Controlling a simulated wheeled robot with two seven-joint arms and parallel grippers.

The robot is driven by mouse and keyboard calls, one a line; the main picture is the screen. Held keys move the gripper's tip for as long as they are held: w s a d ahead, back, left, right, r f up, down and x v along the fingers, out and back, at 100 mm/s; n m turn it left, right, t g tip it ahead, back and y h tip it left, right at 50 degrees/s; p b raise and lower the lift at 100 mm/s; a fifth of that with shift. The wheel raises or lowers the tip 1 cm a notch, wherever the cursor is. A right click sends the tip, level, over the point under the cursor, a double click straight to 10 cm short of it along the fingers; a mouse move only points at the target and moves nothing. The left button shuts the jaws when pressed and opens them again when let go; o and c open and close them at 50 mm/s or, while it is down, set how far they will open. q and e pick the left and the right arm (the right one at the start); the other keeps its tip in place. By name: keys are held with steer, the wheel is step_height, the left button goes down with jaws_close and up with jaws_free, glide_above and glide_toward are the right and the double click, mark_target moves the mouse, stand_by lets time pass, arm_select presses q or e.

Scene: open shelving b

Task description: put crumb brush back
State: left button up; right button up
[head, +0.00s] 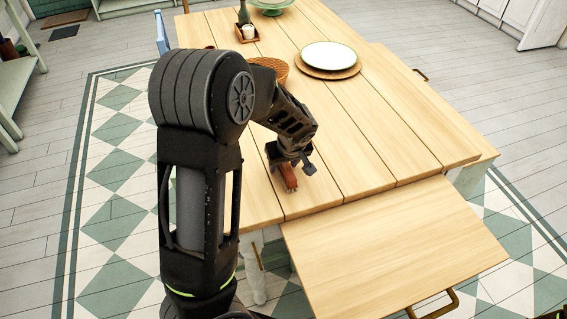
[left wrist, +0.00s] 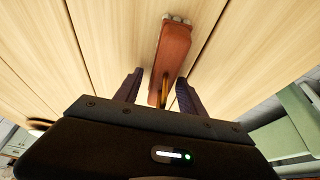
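The crumb brush (head: 288,178), with a reddish-brown body, is at the near left part of the wooden table top. In the left wrist view the brush (left wrist: 172,50) points away from my gripper, with pale bristles at its far end and a thin yellowish part at its near end. My left gripper (head: 290,161) is low over the table at the brush. In the left wrist view its fingers (left wrist: 160,92) are apart, with the brush's near end between them and gaps on both sides. Whether the brush touches the table is unclear. My right gripper is not seen.
A pulled-out wooden panel (head: 390,245) with a handle (head: 436,306) juts from the table's near side. A white plate (head: 328,55) on a woven mat, a woven bowl (head: 270,66) and a small tray with a candle (head: 248,32) stand farther back. The table's right half is clear.

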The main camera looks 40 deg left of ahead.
mark_target(289, 172)
arm_select(q)
steer(key=shift+o, duration=0.2)
steer(key=shift+r, duration=0.1)
steer(key=shift+r+p, duration=0.2)
steer(key=shift+p, duration=0.15)
steer(key=shift+d+r, duration=0.15)
steer(key=shift+r, duration=0.15)
steer(key=v, duration=1.1)
steer(key=shift+s, duration=0.15)
stand_by(0.8)
